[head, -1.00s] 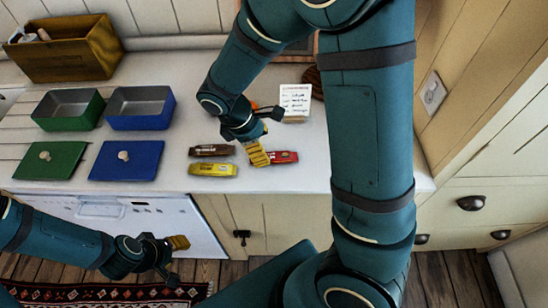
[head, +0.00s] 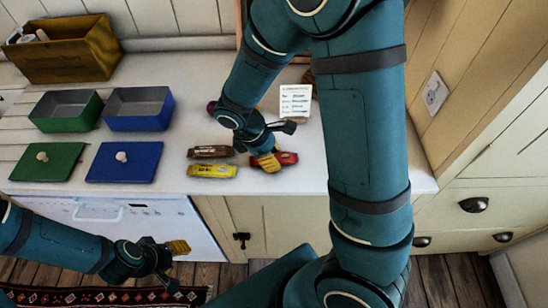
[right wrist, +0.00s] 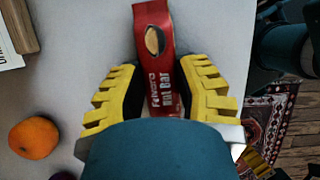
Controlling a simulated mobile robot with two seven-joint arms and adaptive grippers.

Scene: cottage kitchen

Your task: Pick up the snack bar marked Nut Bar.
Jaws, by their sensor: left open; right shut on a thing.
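The red snack bar (head: 289,158) lies on the counter at the right end of the bars. In the right wrist view the red bar (right wrist: 153,20) shows lettering ending in "nt Bar" or "Nut Bar", partly hidden. My right gripper (head: 265,162) is down at it, shut on its sides; in the right wrist view the yellow fingers (right wrist: 165,88) stand on either side of it. A brown bar (head: 210,151) and a yellow bar (head: 212,171) lie to the left. My left gripper (head: 177,262) is open and empty, in front of the counter.
A green box (head: 66,124) and a blue box (head: 140,123) stand open at left, with their lids (head: 46,165) in front. A wooden crate (head: 75,60) is behind. A written card (head: 295,104) stands behind the bars. An orange (right wrist: 34,138) is near my right gripper.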

